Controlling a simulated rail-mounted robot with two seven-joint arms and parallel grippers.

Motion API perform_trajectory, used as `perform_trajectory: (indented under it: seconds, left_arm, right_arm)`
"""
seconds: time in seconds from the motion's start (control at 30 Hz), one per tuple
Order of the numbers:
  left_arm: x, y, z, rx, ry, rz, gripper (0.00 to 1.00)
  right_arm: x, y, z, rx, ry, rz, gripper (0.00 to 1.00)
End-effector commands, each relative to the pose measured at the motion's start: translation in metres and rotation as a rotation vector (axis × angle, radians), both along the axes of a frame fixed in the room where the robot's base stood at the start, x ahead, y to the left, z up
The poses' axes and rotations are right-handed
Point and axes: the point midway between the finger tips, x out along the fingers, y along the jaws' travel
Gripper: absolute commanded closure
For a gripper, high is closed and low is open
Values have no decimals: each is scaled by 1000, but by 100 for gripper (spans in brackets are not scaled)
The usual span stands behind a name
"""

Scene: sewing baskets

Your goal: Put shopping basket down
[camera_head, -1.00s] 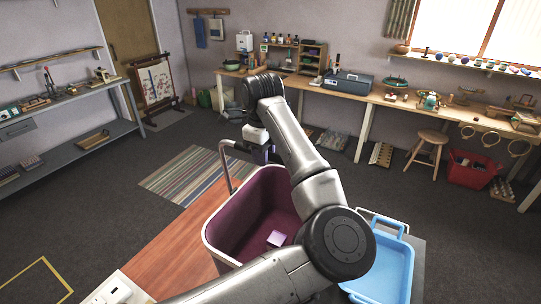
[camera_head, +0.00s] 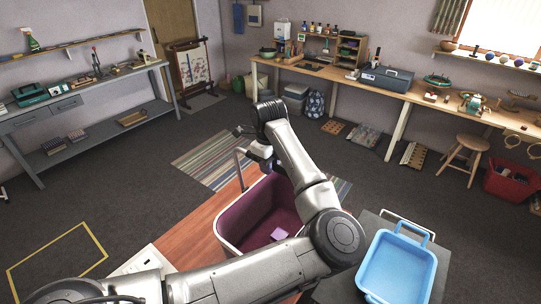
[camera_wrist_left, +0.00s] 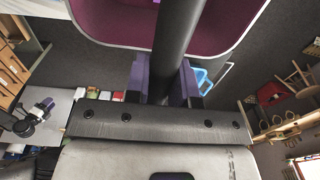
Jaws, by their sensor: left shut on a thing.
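The shopping basket (camera_head: 235,213) is deep purple inside with a pale rim and a raised grey handle. It is in the middle of the head view, partly hidden by my left arm. My left gripper (camera_head: 258,154) is at the top of the handle. In the left wrist view, its purple fingers (camera_wrist_left: 165,80) are shut around the dark handle bar (camera_wrist_left: 178,40), and the purple basket (camera_wrist_left: 112,22) shows beyond. A small lavender item (camera_head: 279,234) lies inside the basket. I cannot tell whether the basket's bottom touches anything. My right gripper is not in view.
A yellow outline (camera_head: 62,246) marks clear floor at left. A blue handled basket (camera_head: 400,268) rests on a grey surface at right. A reddish wooden surface (camera_head: 195,236) lies beside the purple basket. Workbenches, a striped rug (camera_head: 205,160) and a stool (camera_head: 466,150) stand farther back.

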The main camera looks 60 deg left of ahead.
Motion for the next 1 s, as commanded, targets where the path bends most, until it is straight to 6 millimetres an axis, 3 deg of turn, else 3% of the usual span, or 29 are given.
perform_trajectory:
  seconds: [0.4, 0.43, 0.67, 1.0]
  left_arm:
    - [1, 0, -11, 3, -4, 1, 100]
    - [0, 0, -13, 0, -1, 1, 75]
    - [0, 0, -12, 0, -1, 1, 53]
    - [0, 0, -8, 2, -2, 0, 51]
  right_arm:
    - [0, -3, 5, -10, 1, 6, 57]
    - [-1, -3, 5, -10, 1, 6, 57]
    - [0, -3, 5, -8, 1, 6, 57]
    - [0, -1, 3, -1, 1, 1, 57]
